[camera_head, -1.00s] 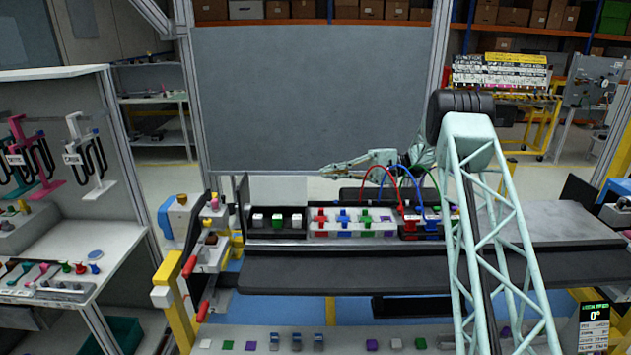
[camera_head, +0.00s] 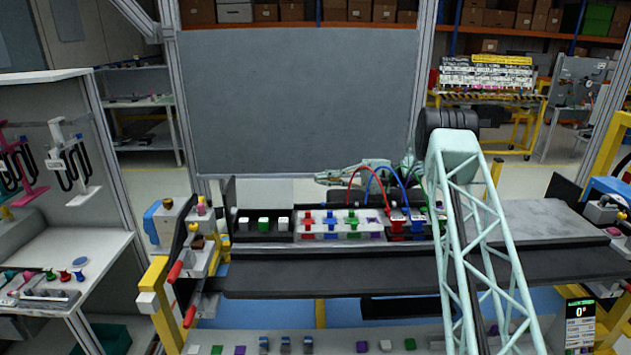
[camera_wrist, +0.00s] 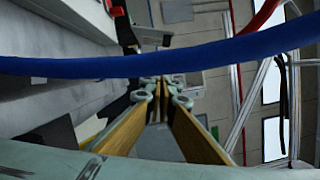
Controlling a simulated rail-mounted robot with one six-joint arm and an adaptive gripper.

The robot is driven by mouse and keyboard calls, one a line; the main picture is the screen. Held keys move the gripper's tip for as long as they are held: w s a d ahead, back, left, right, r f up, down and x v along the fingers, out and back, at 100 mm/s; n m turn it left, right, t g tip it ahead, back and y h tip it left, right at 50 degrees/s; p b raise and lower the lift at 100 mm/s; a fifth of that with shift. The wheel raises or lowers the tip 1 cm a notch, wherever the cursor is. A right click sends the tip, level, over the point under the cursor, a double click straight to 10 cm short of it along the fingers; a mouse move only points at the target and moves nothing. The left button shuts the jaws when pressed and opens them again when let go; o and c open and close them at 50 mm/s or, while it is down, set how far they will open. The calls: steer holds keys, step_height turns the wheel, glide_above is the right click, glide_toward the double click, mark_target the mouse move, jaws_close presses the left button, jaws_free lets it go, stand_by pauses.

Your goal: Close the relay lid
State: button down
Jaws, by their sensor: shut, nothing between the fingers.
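The dark relay lid (camera_head: 231,204) appears to stand upright, open, at the left end of the black relay box (camera_head: 264,237) in the head view. White and green blocks (camera_head: 264,223) show uncovered in that box. My gripper (camera_head: 317,181) is shut and empty. It points left, above and behind the module, to the right of the lid and apart from it. In the wrist view my gripper's fingers (camera_wrist: 160,85) come together with nothing between them. I cannot make out the lid clearly there.
Red (camera_head: 362,177) and blue cables (camera_head: 388,180) arch up beside my gripper. The blue cable (camera_wrist: 160,66) crosses close before the wrist camera. A white tray (camera_head: 335,236) with coloured connectors adjoins the relay box. A dark ledge (camera_head: 330,273) runs along the front.

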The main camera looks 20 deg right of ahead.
steer(key=a, duration=0.6)
steer(key=a+b, duration=0.1)
steer(key=a, duration=0.2)
steer(key=shift+a+r, duration=0.25)
steer(key=shift+r, duration=0.1)
steer(key=shift+s+a+r, duration=0.15)
steer(key=shift+s+r, duration=0.05)
steer(key=shift+s, duration=0.35)
steer(key=shift+s+a+r, duration=0.1)
steer(key=shift+s+r, duration=0.05)
steer(key=shift+s, duration=0.45)
steer(key=shift+s+a+r, duration=0.15)
steer(key=shift+s+r, duration=0.05)
steer(key=shift+s, duration=0.35)
steer(key=shift+a+r+b, duration=0.1)
steer(key=shift+a+b, duration=0.05)
steer(key=shift+b, duration=0.25)
steer(key=shift+s+r+n, duration=0.1)
steer(key=shift+s+n, duration=0.05)
steer(key=shift+n, duration=0.15)
